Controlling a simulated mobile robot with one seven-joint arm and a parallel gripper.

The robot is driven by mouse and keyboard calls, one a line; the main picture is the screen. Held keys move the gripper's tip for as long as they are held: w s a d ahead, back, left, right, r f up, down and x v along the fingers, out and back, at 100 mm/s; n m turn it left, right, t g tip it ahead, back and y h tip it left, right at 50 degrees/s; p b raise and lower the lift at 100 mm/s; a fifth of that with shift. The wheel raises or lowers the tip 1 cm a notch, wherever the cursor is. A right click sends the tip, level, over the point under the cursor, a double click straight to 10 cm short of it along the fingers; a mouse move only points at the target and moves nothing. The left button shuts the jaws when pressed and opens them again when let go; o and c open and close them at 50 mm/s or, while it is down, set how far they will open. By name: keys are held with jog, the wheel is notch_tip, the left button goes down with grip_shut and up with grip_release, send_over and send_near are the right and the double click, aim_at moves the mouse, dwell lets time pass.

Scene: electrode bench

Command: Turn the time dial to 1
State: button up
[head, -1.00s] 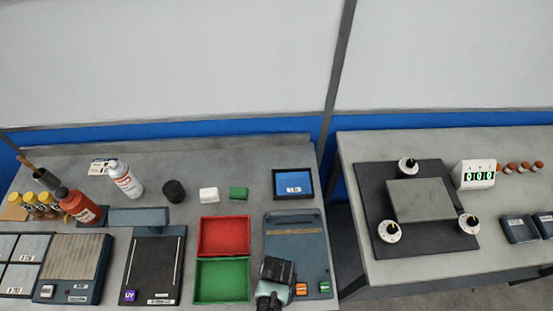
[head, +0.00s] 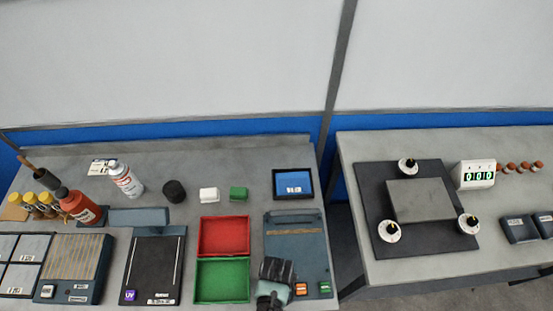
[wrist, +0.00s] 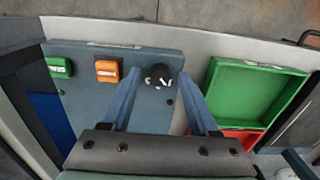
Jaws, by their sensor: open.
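In the wrist view a small black round dial (wrist: 159,75) with white marks around it sits on the blue-grey device (wrist: 85,85). I cannot read the marks or tell where the dial points. My gripper (wrist: 160,78) is open, with one blue finger on each side of the dial in this view. I cannot tell whether the fingers touch it. In the head view my gripper (head: 276,272) is over the front of the same device (head: 297,255) and hides the dial there.
An orange button (wrist: 107,71) and a green button (wrist: 59,67) are beside the dial. A green tray (head: 222,280) and a red tray (head: 223,236) lie left of the device. Three other dials surround a plate (head: 420,201) on the right table, near a display reading 000 (head: 474,175).

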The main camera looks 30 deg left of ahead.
jog(key=shift+r, duration=0.1)
notch_tip(320, 180, up, 13)
dwell(0.6)
dwell(0.4)
